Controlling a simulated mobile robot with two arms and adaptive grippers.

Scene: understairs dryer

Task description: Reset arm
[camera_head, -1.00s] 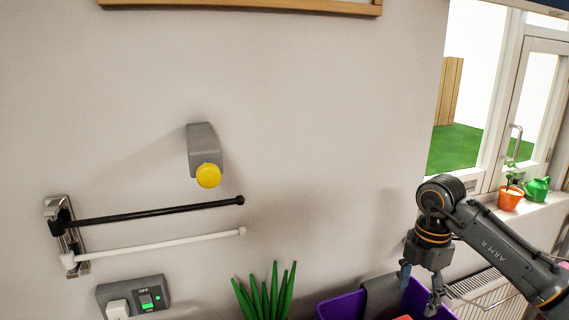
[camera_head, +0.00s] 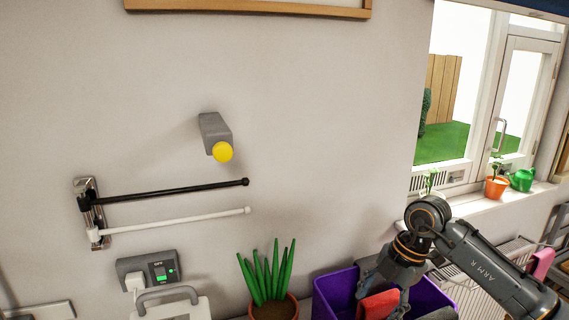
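My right arm comes in from the lower right in the head view. Its gripper (camera_head: 392,300) points down over the purple bin (camera_head: 335,292), next to a red cloth (camera_head: 378,304) at the bin's near part. The fingers are dark and partly cut off by the lower edge, so I cannot tell whether they are open or shut, or whether they touch the cloth. My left arm and gripper are not in view.
A wall rack with a black bar (camera_head: 170,191) and a white bar (camera_head: 175,220) juts out at left. A grey box with a yellow knob (camera_head: 222,152) sits above it. A potted plant (camera_head: 272,305) stands left of the bin. A wire rack (camera_head: 490,285) is at right.

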